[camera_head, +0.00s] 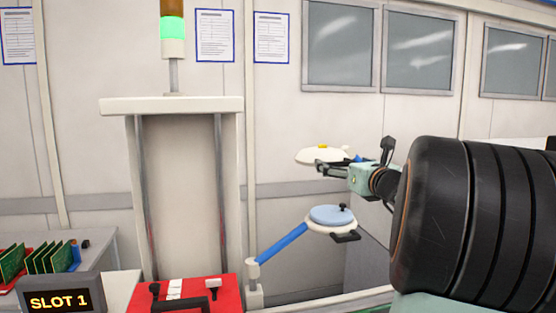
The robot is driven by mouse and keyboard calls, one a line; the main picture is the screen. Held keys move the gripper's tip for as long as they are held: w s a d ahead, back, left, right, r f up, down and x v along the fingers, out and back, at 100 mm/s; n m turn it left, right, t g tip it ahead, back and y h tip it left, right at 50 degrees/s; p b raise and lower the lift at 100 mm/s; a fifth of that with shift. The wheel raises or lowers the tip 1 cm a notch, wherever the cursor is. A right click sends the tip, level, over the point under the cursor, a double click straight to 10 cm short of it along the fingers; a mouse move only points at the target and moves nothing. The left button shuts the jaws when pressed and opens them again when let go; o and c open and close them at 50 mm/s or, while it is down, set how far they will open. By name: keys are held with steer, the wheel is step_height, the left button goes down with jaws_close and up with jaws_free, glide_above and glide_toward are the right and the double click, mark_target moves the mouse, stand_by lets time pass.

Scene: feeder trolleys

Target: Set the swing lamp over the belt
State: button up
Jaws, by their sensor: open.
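The swing lamp has a blue arm (283,243) that rises to the right from a short white post (254,290). Its round head (330,217) has a light blue cover, a white rim and a dark handle (346,237) on the front right. My gripper (322,169) is open above the lamp head, pointing left, apart from the head and its handle. A white disc (314,155) with a yellow spot shows just behind the gripper, partly hidden by it. I cannot clearly make out the belt; a pale edge runs along the bottom.
A "SLOT 1" display (58,301) and green circuit boards (48,258) are at far left. A white frame (172,106) with a green-lit beacon (172,28) stands behind. My dark arm fills the right.

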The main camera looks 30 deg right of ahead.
steer(key=shift+x, duration=1.25)
steer(key=c, duration=1.7)
steer(key=shift+s, duration=0.15)
